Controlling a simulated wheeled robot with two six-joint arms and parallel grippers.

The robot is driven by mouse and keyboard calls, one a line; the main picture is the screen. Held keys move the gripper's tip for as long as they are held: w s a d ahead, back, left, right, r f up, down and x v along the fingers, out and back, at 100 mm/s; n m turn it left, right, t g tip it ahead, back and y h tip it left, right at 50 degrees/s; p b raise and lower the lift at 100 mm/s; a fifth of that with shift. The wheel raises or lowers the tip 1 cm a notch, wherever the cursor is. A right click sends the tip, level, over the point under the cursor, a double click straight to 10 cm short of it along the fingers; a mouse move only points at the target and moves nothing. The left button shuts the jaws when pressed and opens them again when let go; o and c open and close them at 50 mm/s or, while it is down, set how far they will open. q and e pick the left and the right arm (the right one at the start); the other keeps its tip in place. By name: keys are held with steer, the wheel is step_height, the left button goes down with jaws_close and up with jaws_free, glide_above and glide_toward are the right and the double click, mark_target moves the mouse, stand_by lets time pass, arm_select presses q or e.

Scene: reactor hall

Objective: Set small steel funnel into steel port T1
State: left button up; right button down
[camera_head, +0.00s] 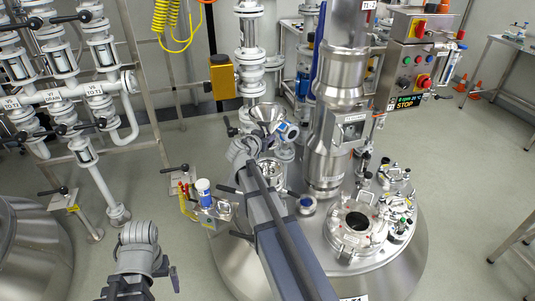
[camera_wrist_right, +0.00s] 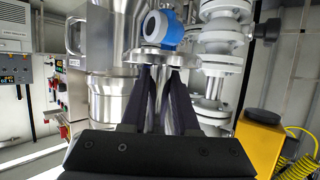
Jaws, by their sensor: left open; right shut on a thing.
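The small steel funnel (camera_head: 268,113) shows in the head view with its wide mouth up, at the far end of my right arm. My right gripper (camera_head: 246,147) is shut on it. In the right wrist view, the fingers (camera_wrist_right: 160,78) close around shiny metal below a round steel rim (camera_wrist_right: 170,59); how the funnel sits between them is partly hidden. Below the gripper is a round steel opening (camera_head: 271,174) on the vessel, partly covered by my arm; I cannot read a label that marks it as port T1. My left gripper (camera_head: 142,287) is open and empty at the lower left.
A blue-faced instrument (camera_head: 290,131) stands close to the funnel.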

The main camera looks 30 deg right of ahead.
arm_select(q)
step_height(320, 180, down, 8)
steer(key=b, duration=0.6)
steer(key=shift+f+b, duration=0.2)
steer(key=shift+b, duration=0.15)
arm_select(e)
step_height(320, 180, down, 8)
steer(key=shift+s, duration=0.25)
arm_select(q)
steer(key=shift+f, duration=0.1)
arm_select(e)
steer(key=shift+s+f, duration=0.1)
steer(key=shift+f, duration=0.1)
arm_select(q)
steer(key=shift+f+b, duration=1.75)
steer(key=shift+b, duration=0.1)
arm_select(e)
steer(key=shift+f, duration=1.75)
arm_select(q)
steer(key=shift+f+b, duration=0.55)
arm_select(e)
steer(key=shift+f, duration=0.5)
steer(key=c, duration=0.6)
jaws_free()
steer(key=shift+a, duration=0.1)
